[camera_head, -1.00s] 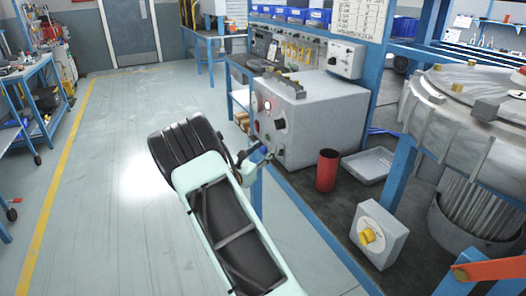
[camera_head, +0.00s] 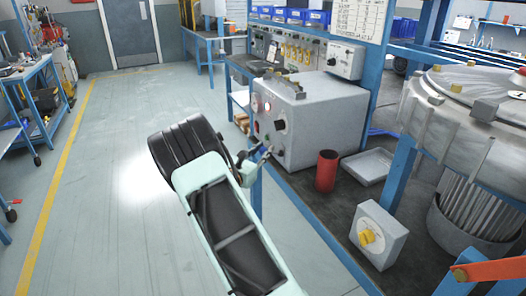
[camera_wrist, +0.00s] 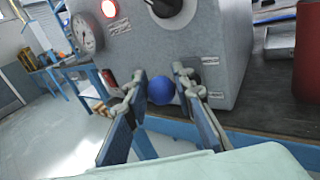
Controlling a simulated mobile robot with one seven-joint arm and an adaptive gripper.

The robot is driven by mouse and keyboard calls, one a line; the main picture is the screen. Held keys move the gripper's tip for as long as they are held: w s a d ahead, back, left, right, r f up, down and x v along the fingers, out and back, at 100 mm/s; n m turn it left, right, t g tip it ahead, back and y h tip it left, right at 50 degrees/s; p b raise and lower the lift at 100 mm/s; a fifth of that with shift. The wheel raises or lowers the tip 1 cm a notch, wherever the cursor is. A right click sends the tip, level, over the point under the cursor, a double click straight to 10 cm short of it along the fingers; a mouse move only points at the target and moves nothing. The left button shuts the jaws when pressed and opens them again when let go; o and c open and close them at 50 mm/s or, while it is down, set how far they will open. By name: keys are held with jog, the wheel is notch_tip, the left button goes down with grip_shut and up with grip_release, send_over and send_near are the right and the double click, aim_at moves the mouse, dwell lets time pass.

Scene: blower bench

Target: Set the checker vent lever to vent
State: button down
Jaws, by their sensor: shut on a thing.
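The checker is a grey box (camera_head: 325,115) on the dark bench, with a red light, a gauge and a dark knob on its front. The wrist view shows that front (camera_wrist: 210,35) close up. The vent lever ends in a round blue knob (camera_wrist: 161,90) low on the front. My gripper (camera_wrist: 160,92) is shut on this blue knob, one finger on each side. In the head view my gripper (camera_head: 263,155) is at the checker's lower front left edge. The lever's shaft and any position marks beside it are hidden or too small to read.
A red cup (camera_head: 326,171) and a grey tray (camera_head: 368,164) stand right of the checker. A grey box with a yellow knob (camera_head: 367,237) stands nearer. A large metal blower (camera_head: 460,120) and blue posts fill the right.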

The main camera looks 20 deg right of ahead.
jog(key=shift+a+f+n+t+h+b, duration=0.15)
jog(key=shift+a+f+n+h+b, duration=0.1)
jog(key=shift+f+b, duration=0.4)
jog(key=shift+a+f+n+t+h+b, duration=0.15)
jog(key=shift+a+f+n+b, duration=0.1)
jog(key=shift+f+b, duration=0.4)
jog(key=shift+s+d+f+n+t+h+b, duration=0.1)
jog(key=shift+f+n+t+h+b, duration=0.2)
jog(key=shift+f+n+t+b, duration=0.65)
jog(key=shift+w+d+f+n+t+h+b, duration=0.1)
jog(key=shift+f+n+t+h+b, duration=0.35)
jog(key=shift+n+t+b, duration=0.9)
jog(key=shift+s+d+f+n+t+h+b, duration=0.15)
jog(key=shift+f+n+t+b, duration=0.75)
jog(key=shift+b, duration=0.45)
jog(key=shift+d, duration=0.1)
jog(key=c, duration=1.7)
grip_release()
jog(key=shift+d, duration=0.1)
jog(key=shift+o, duration=0.2)
jog(key=v, duration=1.2)
